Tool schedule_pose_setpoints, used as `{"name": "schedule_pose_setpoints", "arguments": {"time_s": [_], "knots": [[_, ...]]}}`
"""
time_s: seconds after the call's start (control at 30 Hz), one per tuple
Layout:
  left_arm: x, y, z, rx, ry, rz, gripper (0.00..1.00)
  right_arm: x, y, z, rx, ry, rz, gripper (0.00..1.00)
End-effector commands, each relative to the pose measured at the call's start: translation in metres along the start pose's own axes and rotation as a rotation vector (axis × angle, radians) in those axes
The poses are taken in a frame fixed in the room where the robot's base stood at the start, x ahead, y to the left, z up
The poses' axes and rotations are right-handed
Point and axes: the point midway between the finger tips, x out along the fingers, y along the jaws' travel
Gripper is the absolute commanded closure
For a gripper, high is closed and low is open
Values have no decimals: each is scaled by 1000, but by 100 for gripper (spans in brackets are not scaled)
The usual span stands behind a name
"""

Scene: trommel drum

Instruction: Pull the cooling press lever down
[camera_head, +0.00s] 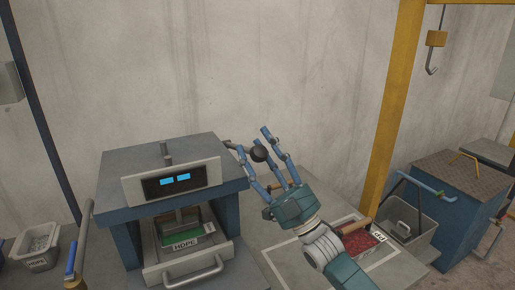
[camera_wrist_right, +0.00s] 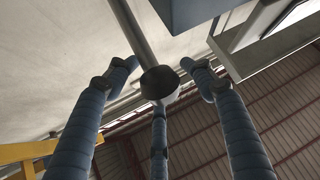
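The cooling press (camera_head: 158,205) is a blue and grey box with a lit blue display, left of centre in the head view. Its lever is a grey rod (camera_head: 229,144) on the right side, ending in a dark ball knob (camera_head: 259,154). My right gripper (camera_head: 258,143) is at the knob, with its blue fingers spread around it. In the right wrist view, the knob (camera_wrist_right: 159,83) and rod (camera_wrist_right: 130,32) lie between the open fingers (camera_wrist_right: 161,72). The two side fingers are apart from the knob; contact with the third finger cannot be told. My left gripper is out of view.
A mould drawer labelled HDPE (camera_head: 186,245) sits in the press opening. A bin of red flakes (camera_head: 360,243) and a grey bin (camera_head: 412,236) stand right, near a yellow post (camera_head: 393,110). A grey tub (camera_head: 36,246) stands left. The wall is behind.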

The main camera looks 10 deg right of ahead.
Motion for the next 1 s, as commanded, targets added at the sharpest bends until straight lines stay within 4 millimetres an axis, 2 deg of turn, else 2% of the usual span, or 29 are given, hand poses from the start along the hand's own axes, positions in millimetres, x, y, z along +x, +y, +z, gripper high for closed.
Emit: {"name": "schedule_pose_setpoints", "arguments": {"time_s": [0.27, 0.37, 0.7, 0.83, 1.0], "knots": [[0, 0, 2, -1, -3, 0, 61, -7, 0, 1, -3, -2, 0, 48], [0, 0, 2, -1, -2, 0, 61, -22, 0, 2, -3, -5, 0, 48], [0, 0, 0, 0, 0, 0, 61, -93, 0, 1, -2, -4, 0, 48], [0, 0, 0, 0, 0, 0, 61, -110, 0, 0, -1, -2, 1, 48], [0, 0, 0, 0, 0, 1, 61, -120, 0, 0, -1, 0, 0, 48]]}}
